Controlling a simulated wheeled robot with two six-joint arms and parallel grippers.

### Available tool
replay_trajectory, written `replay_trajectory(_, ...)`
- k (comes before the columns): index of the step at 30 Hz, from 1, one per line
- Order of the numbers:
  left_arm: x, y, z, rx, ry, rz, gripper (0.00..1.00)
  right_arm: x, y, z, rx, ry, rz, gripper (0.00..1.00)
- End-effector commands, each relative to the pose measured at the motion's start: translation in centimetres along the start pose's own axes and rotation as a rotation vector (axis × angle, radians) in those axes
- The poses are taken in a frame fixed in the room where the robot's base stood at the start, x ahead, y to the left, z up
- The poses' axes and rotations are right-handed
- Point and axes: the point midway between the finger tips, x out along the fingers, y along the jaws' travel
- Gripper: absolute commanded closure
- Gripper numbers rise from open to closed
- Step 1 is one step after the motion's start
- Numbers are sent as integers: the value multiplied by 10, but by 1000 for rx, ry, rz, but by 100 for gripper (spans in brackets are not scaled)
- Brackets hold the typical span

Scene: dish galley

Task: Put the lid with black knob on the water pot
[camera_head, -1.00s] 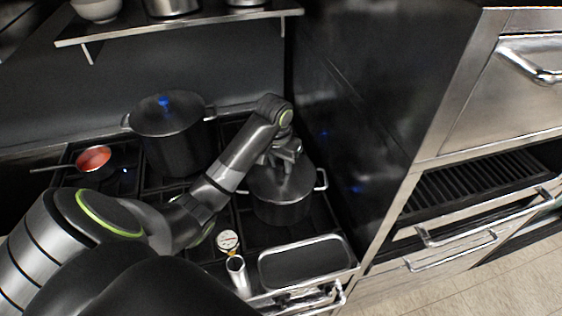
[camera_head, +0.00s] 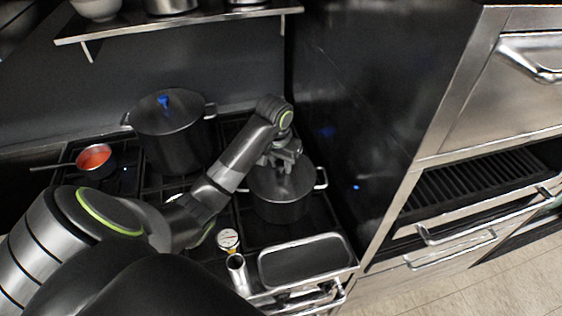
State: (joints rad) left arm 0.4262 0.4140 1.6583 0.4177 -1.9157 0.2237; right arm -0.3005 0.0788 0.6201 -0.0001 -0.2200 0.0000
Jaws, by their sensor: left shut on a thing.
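A dark pot stands on the right part of the stove, with a metal handle on its right side; I take it for the water pot (camera_head: 283,211). A dark lid (camera_head: 290,187) lies over its mouth and looks level. My left gripper (camera_head: 285,168) reaches down from above and is shut at the lid's middle, where the knob is hidden by the fingers. I cannot tell whether the lid rests fully on the rim. My right gripper does not show.
A taller pot (camera_head: 174,146) with a blue-knobbed lid stands at the back left. A small pan (camera_head: 95,158) with red contents is at far left. A thermometer (camera_head: 228,240), a metal cylinder (camera_head: 237,268) and a shallow tray (camera_head: 305,262) are in front. A dark wall stands close on the right.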

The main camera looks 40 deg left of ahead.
Motion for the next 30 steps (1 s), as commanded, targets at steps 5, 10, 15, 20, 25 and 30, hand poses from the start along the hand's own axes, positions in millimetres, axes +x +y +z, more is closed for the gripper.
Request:
replay_trajectory(5,1,0,0,0,1,0,100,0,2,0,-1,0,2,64)
replay_trajectory(10,1,0,0,0,1,0,100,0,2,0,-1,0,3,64)
replay_trajectory(15,1,0,0,0,1,0,57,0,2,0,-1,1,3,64)
replay_trajectory(20,1,0,0,0,1,0,45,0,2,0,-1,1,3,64)
replay_trajectory(25,1,0,0,0,-1,0,40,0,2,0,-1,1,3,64)
replay_trajectory(30,1,0,0,0,-1,0,23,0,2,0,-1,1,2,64)
